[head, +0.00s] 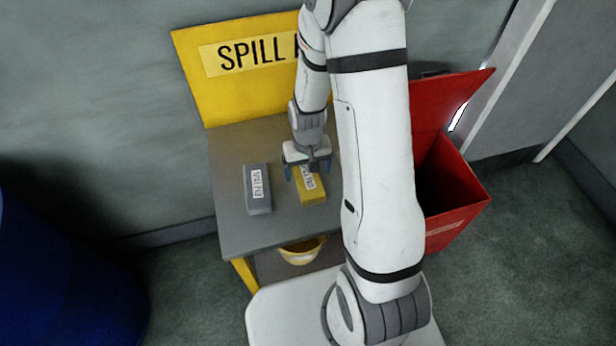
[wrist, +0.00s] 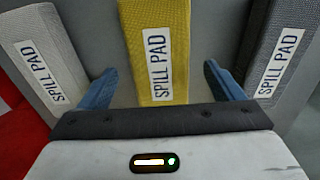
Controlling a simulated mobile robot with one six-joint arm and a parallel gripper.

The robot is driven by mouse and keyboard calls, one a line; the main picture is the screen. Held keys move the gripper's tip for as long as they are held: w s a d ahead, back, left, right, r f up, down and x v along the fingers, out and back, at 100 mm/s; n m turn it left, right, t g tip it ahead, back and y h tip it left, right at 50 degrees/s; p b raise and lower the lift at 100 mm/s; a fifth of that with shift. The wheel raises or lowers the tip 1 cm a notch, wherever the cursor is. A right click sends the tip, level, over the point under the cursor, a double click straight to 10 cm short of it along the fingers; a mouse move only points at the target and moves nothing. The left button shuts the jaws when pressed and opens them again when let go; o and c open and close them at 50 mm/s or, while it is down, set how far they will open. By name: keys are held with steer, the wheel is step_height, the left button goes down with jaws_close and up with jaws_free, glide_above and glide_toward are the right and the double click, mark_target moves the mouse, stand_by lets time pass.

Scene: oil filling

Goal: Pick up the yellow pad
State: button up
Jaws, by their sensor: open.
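The yellow pad (head: 312,190) lies on the grey table top, with a white "SPILL PAD" label on it. In the wrist view the yellow pad (wrist: 185,50) runs up the middle, between the two blue fingers. My gripper (head: 305,172) is over the far part of the pad in the head view and hides that part. In the wrist view my gripper (wrist: 160,88) is open, with one finger on each side of the pad and a gap on both sides. I cannot tell how far down the fingertips reach.
A dark grey pad (head: 258,190) lies left of the yellow one; it shows at right in the wrist view (wrist: 285,45). A light grey pad (wrist: 45,55) lies on the other side. A red open bin (head: 460,195) stands right of the table (head: 240,229). A yellow sign (head: 200,100) stands behind.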

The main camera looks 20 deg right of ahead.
mark_target(308, 176)
steer(key=shift+f, duration=1.1)
steer(key=shift+c, duration=0.4)
steer(key=shift+d, duration=0.1)
steer(key=c, duration=1)
steer(key=shift+r, duration=0.1)
step_height(308, 176, up, 10)
